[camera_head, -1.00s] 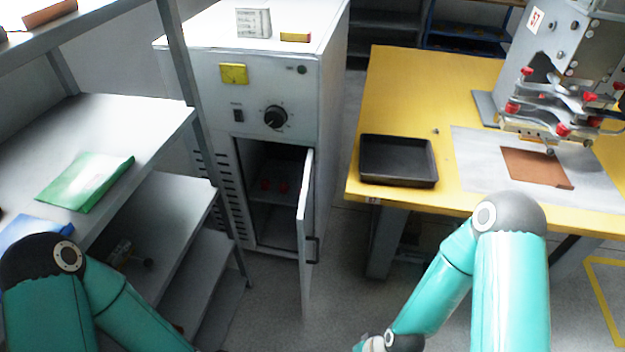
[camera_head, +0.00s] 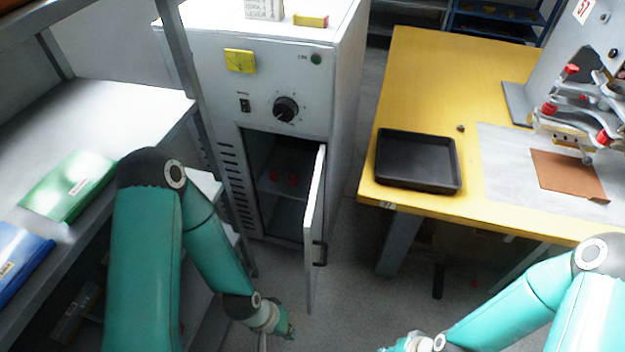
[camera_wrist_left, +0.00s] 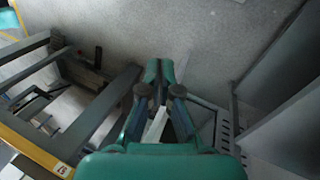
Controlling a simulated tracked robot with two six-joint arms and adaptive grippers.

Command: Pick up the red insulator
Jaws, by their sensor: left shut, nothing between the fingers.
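Two small red insulators (camera_head: 274,175) (camera_head: 293,179) sit on a shelf inside the open grey cabinet (camera_head: 268,78), and they look small and dim. My left gripper (camera_head: 290,333) is low in front of the cabinet, below the opening and left of its door, apart from the insulators. It is shut and empty. It also shows in the left wrist view (camera_wrist_left: 158,70) above the grey floor, with no insulator visible there. My right gripper (camera_head: 400,346) is at the bottom edge, mostly cut off, so its jaws cannot be judged.
The cabinet door (camera_head: 315,235) stands open at the right of the opening. A yellow table (camera_head: 420,75) with a black tray (camera_head: 417,184) and a press (camera_head: 580,110) is at the right. Shelving (camera_head: 110,105) with green and blue packets stands close on the left.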

